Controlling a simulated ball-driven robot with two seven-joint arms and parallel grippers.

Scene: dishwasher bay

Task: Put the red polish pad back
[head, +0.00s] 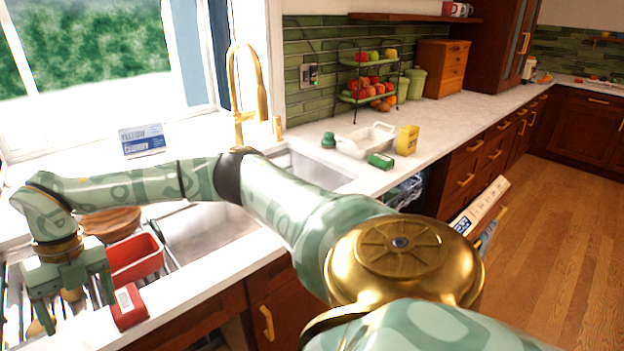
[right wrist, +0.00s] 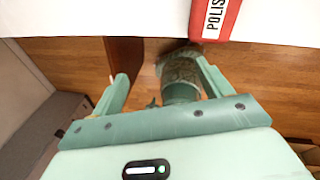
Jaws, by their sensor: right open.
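The red polish pad (head: 130,305), a small red block with a white label, lies on the counter's front edge beside the sink, at the lower left of the head view. In the right wrist view the polish pad (right wrist: 214,18) shows at the top edge, partly cut off, with "POLIS" readable. My right gripper (head: 74,308) hangs just left of the pad with its fingers pointing down. In the right wrist view my right gripper (right wrist: 161,72) has its fingers apart with nothing between them; the pad lies beyond the fingertips. My left gripper is not in view.
A red open bin (head: 135,258) stands behind the pad, near a wooden bowl (head: 110,225) and a dish rack. The sink (head: 210,235) and gold faucet (head: 240,95) are behind my arm.

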